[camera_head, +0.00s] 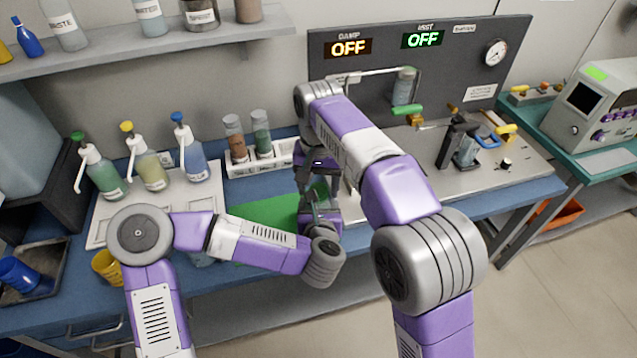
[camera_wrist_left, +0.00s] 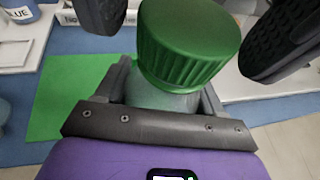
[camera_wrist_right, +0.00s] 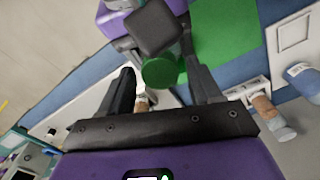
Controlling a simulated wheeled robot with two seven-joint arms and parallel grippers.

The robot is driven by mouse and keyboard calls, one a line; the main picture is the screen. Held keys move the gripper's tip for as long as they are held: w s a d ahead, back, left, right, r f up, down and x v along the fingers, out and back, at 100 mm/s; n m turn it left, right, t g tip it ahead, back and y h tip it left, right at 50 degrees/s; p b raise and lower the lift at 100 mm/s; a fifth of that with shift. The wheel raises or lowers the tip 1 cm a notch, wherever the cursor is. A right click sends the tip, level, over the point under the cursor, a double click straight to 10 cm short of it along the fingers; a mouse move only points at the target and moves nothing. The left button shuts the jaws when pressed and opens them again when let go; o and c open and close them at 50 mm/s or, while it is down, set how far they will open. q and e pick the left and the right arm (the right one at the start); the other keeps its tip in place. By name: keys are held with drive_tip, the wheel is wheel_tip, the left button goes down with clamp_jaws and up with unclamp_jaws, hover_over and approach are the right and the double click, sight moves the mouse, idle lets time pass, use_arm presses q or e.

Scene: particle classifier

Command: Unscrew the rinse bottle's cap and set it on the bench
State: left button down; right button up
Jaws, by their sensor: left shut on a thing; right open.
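The rinse bottle shows in the left wrist view as a pale grey body (camera_wrist_left: 160,97) under a large ribbed green cap (camera_wrist_left: 188,42). My left gripper (camera_head: 320,215) is shut on the body below the cap. The cap is on the bottle. My right gripper (camera_wrist_right: 163,80) is open, with its two dark fingers on either side of the cap (camera_wrist_right: 160,72). A gap shows between the cap and the fingers in the left wrist view. In the head view my arms mostly hide the bottle.
A green mat (camera_head: 265,214) lies on the blue bench (camera_head: 240,278). A grey apparatus plate (camera_head: 415,185) is at right. A yellow cup (camera_head: 106,265) stands front left.

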clamp_jaws()
idle(0.3)
drive_tip(key=n, duration=0.2)
drive_tip(key=shift+n, duration=0.4)
drive_tip(key=shift+r, duration=0.2)
idle(0.5)
drive_tip(key=shift+r, duration=0.9)
